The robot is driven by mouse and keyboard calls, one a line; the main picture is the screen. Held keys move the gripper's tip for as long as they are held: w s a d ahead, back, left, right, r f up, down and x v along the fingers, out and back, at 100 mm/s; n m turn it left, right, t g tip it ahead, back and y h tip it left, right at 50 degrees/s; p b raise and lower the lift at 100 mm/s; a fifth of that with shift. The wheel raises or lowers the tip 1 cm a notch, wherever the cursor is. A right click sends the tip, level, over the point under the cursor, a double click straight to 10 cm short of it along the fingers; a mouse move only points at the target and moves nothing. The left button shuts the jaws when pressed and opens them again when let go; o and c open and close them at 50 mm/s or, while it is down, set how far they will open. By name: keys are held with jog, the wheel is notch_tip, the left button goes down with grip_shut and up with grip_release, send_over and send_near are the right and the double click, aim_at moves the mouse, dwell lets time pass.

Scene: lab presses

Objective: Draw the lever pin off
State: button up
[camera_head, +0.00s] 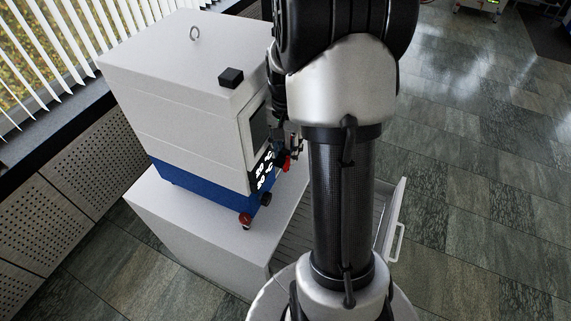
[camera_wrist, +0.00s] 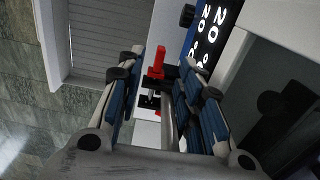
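The white and blue press (camera_head: 190,100) stands with its display side toward my arm. A red piece (camera_head: 286,163) shows beside its display, mostly behind my arm. In the wrist view a red piece (camera_wrist: 157,63) with black parts lies between and beyond the fingers. A grey metal rod (camera_wrist: 168,125) runs close to the right finger; I cannot tell whether they touch, or which part is the lever pin. My gripper (camera_wrist: 160,88) has its fingers apart, with a visible gap between the blue pads. In the head view my gripper (camera_head: 283,140) is largely hidden by my arm.
The press sits on a white cabinet (camera_head: 165,225) with an open drawer (camera_head: 388,225) on the right. The lit display (camera_wrist: 208,30) is close to the right finger.

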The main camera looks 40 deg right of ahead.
aim_at(285, 165)
notch_tip(285, 165, down, 6)
jog(key=shift+f+b, duration=0.2)
jog(key=shift+b, duration=0.4)
jog(key=shift+c, duration=0.5)
grip_shut()
jog(key=shift+a, duration=0.1)
jog(key=s+a, duration=0.2)
jog(key=a, duration=0.4)
jog(key=shift+s+f+b, duration=0.2)
jog(key=shift+s+b, duration=0.1)
jog(key=shift+b, duration=0.1)
jog(key=shift+a, duration=0.1)
dwell(0.5)
